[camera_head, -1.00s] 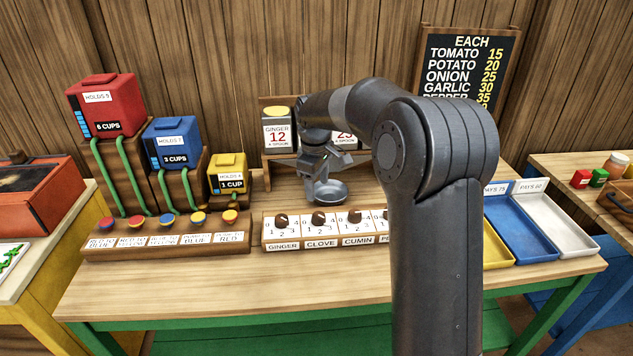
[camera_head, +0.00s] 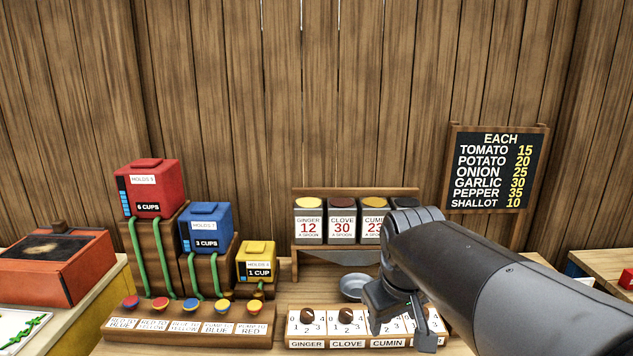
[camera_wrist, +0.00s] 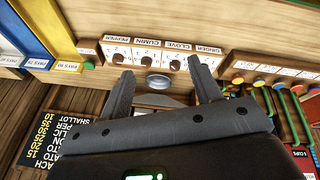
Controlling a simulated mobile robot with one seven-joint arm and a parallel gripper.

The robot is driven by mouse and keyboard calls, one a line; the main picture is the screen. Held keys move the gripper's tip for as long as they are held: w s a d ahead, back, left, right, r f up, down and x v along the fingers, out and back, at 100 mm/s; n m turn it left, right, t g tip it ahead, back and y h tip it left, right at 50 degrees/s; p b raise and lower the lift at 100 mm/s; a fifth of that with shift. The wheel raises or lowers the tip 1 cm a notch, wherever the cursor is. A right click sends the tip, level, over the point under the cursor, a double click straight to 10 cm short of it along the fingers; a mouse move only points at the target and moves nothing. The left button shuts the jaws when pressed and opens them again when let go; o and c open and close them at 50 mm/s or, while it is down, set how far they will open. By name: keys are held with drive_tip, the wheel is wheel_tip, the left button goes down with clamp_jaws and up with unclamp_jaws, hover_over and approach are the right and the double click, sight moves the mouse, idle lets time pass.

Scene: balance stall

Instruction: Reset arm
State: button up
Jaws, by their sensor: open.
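My gripper (camera_head: 408,318) hangs over the spice dial panel (camera_head: 318,343) in the head view, at the cumin dial and the one right of it. Its fingers are apart and empty. In the wrist view my gripper (camera_wrist: 165,78) also shows open, with a small round metal dish (camera_wrist: 157,80) seen between the fingers. The dish (camera_head: 354,287) sits on the table below the spice canisters, left of my gripper in the head view. My arm covers the right part of the table and part of the panel.
Spice canisters (camera_head: 343,221) stand on a shelf behind. Red (camera_head: 148,188), blue (camera_head: 207,228) and yellow (camera_head: 256,262) tanks stand left, above a button panel (camera_head: 190,328). A price board (camera_head: 493,172) leans at the back right.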

drive_tip(key=s+d+f+m+t, duration=0.1)
drive_tip(key=s+f+m, duration=0.2)
drive_tip(key=s, duration=0.9)
drive_tip(key=shift+d+m+t+y, duration=0.3)
drive_tip(key=shift+d+m, duration=0.1)
drive_tip(key=shift+m, duration=0.1)
drive_tip(key=shift+s, duration=0.1)
idle(0.8)
